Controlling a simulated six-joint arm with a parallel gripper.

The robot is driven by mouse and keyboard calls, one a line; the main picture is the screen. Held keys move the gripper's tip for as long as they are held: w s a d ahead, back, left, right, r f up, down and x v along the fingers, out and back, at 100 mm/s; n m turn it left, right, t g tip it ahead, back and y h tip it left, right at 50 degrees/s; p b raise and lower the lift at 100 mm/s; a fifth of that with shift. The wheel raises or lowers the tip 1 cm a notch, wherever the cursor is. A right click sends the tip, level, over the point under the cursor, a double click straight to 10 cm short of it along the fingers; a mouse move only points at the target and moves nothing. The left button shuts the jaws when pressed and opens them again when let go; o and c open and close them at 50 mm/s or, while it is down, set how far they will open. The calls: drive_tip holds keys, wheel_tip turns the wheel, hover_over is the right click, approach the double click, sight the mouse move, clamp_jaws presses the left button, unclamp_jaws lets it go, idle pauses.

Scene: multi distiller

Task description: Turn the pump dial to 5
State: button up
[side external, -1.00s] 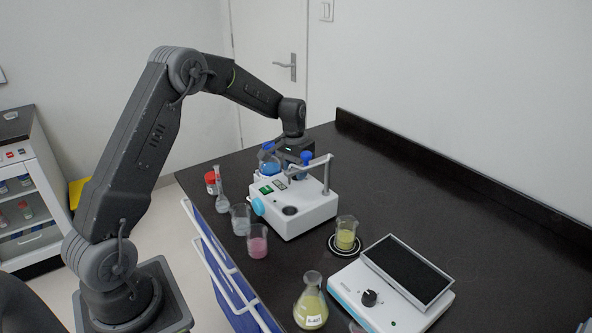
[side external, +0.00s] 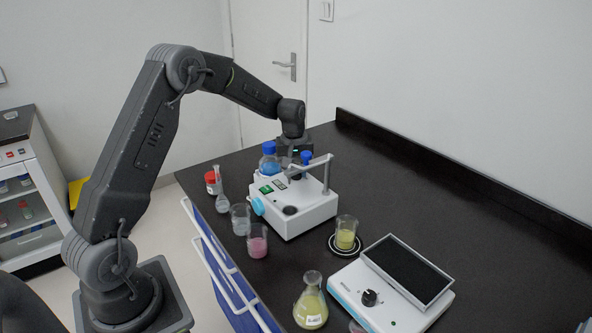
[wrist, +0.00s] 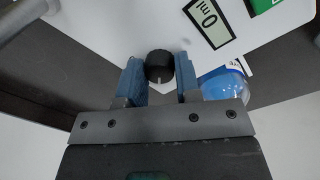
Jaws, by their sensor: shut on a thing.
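The white pump unit (side external: 305,220) stands on the dark bench behind the beakers. Its black dial (wrist: 159,77) has a pale mark on its face, pointing toward my gripper's body in the wrist view. My gripper (wrist: 158,67) is shut on the dial, one blue finger on each side. In the side view my gripper (side external: 294,150) is at the far side of the unit, and the dial is hidden there. No dial numbers are readable.
A blue-capped bottle with blue liquid (side external: 269,164) stands close beside my gripper. A grey bar (side external: 324,162) rises over the unit. Several beakers and flasks stand along the front. The bench's right rear is clear.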

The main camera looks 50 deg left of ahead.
idle(0.5)
drive_tip(key=o, duration=0.9)
drive_tip(key=shift+r, duration=0.15)
drive_tip(key=r, duration=1.3)
drive_tip(key=shift+s+a+r, duration=0.2)
drive_tip(key=shift+s+r, duration=0.1)
drive_tip(key=shift+s, duration=0.05)
